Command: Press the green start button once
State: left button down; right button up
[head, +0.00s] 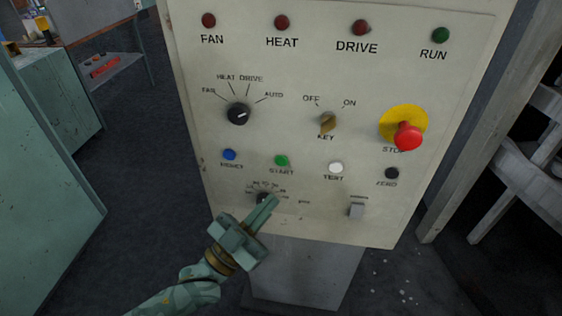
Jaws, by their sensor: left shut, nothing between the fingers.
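The green start button (281,160) sits on the cream control panel (300,60), above the label START, in the row between a blue button and a white button. It is fully in view. My left gripper (272,202) comes in from the lower left and is shut with nothing in it. In the picture its fingertips are a little below the green button, in front of the lower dial (262,197), which they partly hide. I cannot tell how far the fingertips are from the panel surface. My right gripper is not in view.
Near the green button are the blue button (229,154), white TEST button (336,168), black ZERO button (391,173) and red STOP mushroom (408,136). The key switch (327,123) and mode dial (238,114) are above. A green cabinet (40,200) stands left.

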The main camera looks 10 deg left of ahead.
aim_at(281, 161)
pick_arm(q)
jog(key=shift+w+d+b, duration=0.15)
jog(key=shift+w+b, duration=1.65)
jog(key=shift+w, duration=2.35)
jog(key=shift+w, duration=0.2)
jog(key=shift+w, duration=0.25)
jog(key=shift+w, duration=0.35)
jog(key=shift+s+p, duration=0.35)
jog(key=shift+s, duration=0.45)
